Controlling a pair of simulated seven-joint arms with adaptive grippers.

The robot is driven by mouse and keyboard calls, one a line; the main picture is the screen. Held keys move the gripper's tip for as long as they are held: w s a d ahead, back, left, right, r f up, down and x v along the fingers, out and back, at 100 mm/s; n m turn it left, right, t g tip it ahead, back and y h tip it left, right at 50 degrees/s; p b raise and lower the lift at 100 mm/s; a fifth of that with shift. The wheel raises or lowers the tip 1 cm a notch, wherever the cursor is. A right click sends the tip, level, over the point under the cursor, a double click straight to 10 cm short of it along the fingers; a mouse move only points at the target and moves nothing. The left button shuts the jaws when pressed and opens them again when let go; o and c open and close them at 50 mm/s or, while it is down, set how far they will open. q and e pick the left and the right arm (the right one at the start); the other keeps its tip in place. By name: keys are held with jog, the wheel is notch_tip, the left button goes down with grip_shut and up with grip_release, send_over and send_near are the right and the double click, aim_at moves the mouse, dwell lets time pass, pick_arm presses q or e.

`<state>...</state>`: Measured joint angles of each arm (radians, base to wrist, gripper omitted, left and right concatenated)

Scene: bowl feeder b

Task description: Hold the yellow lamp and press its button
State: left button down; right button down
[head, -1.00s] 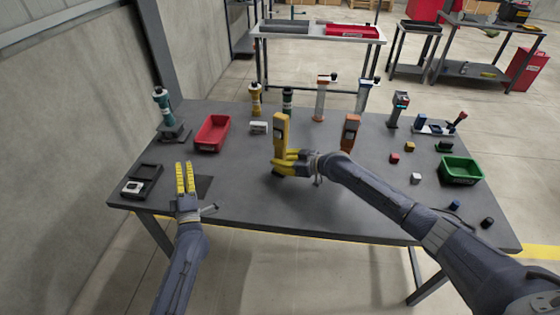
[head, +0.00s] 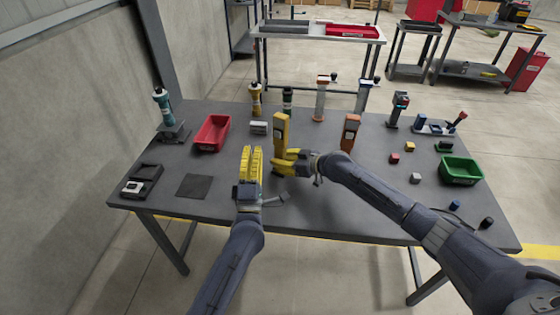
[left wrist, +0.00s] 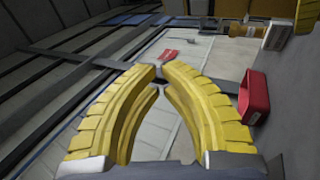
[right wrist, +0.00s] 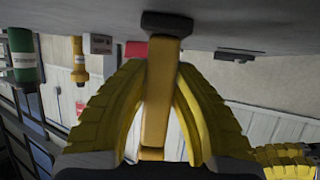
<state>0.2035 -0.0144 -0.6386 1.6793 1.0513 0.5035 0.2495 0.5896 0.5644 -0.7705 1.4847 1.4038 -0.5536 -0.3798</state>
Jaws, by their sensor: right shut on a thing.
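The yellow lamp (head: 281,130) stands upright near the middle of the table, with a dark patch on its front. My right gripper (head: 284,160) is shut around its lower body from the right. In the right wrist view the lamp (right wrist: 157,90) sits between the fingers, its black foot (right wrist: 167,23) toward the table; I cannot tell whether it touches. My left gripper (head: 251,152) is at the left of the lamp, apart from it, fingers pointing away from me. In the left wrist view its fingertips (left wrist: 158,70) nearly meet with nothing between them. The lamp's button is not clear.
An orange lamp (head: 350,132) stands right of the yellow one. A red tray (head: 211,133) lies back left, a green bin (head: 460,169) at the right. A dark mat (head: 194,186) and a black case (head: 142,181) lie at the left. Several upright devices line the back.

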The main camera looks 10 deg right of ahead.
pick_arm(q)
jog(key=w+d, duration=0.5)
jog(key=w, duration=0.1)
dwell(0.3)
jog(key=shift+w+d+f, duration=0.1)
jog(key=shift+w, duration=0.05)
dwell(1.5)
jog(key=shift+w+d, duration=0.15)
jog(key=shift+w, duration=0.05)
jog(key=shift+w+d, duration=0.3)
jog(key=shift+w, duration=0.1)
dwell(1.1)
jog(key=shift+s, duration=0.1)
jog(key=shift+s+a, duration=0.6)
jog(key=shift+s, duration=0.05)
jog(key=s+a, duration=0.4)
jog(key=shift+s, duration=0.35)
dwell(0.5)
jog(key=shift+d, duration=0.1)
